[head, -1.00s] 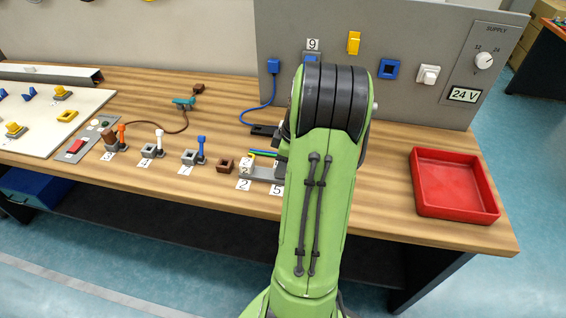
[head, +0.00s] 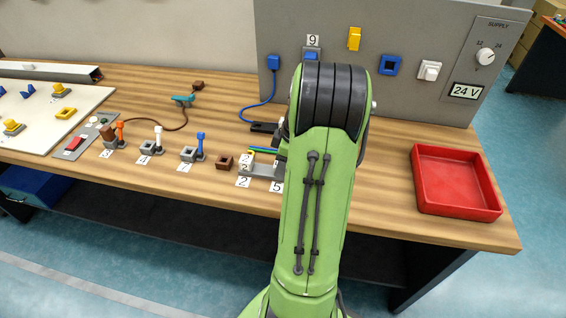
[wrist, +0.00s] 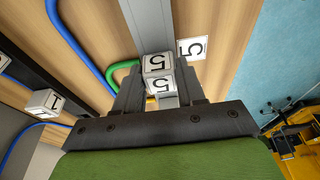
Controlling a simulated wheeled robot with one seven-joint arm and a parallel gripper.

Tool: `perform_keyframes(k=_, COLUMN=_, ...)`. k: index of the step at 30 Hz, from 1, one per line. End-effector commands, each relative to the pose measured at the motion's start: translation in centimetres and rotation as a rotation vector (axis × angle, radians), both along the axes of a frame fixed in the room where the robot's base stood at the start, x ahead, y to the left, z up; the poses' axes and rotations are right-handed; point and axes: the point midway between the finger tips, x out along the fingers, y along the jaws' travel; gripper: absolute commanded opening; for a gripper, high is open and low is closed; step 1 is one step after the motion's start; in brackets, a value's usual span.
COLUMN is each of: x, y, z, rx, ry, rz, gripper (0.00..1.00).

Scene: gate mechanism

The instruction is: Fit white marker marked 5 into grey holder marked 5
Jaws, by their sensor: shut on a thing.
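The white marker (wrist: 160,67) is a small cube with a black 5 on two visible faces. In the wrist view my gripper (wrist: 160,82) is shut on it, one dark finger on each side. A white card marked 5 (wrist: 191,48) lies on the wood beside it; the card also shows in the head view (head: 277,187). A grey base (head: 263,171) stands behind the cards marked 2 and 5 in the head view. Its right end is hidden by my arm, and I cannot tell whether the marker touches or sits in the holder.
Another white cube (wrist: 45,103) stands left in the wrist view, near a blue tube (wrist: 80,45) and green tube (wrist: 120,68). A red tray (head: 455,182) is at the right of the bench. The wood between my arm and the tray is clear.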

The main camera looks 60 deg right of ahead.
Motion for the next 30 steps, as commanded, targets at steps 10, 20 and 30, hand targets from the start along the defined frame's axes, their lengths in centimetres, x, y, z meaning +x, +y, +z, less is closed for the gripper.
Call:
perform_keyframes(k=10, x=-0.01, y=0.04, z=-0.32, rx=0.002, ry=0.001, rz=0.0, gripper=0.37)
perform_keyframes(k=20, x=0.01, y=0.02, z=-0.26, rx=0.001, ry=0.0, rz=0.0, gripper=0.7)
perform_keyframes(k=30, x=-0.12, y=-0.11, z=0.54, rx=-0.002, ry=-0.001, rz=0.0, gripper=0.7)
